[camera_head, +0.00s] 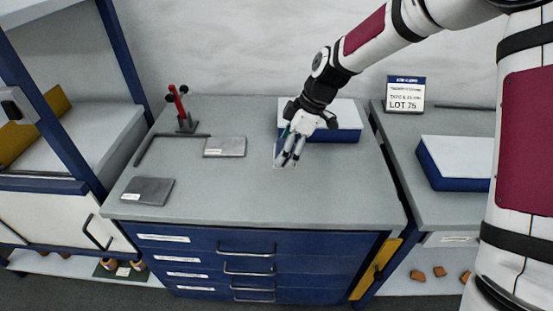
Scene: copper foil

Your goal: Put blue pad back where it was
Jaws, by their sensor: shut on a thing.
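My gripper (291,155) reaches down over the middle right of the grey workbench top (230,190). Its fingers are shut on a small, pale blue-grey flat piece, which looks like the blue pad (279,153). The fingers hide much of the pad. I cannot tell whether it touches the bench or is held just above it.
A blue box with a white top (345,118) stands just behind my gripper. Another blue-and-white box (455,160) and a LOT 75 sign (405,94) stand on the right bench. The front centre is clear.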

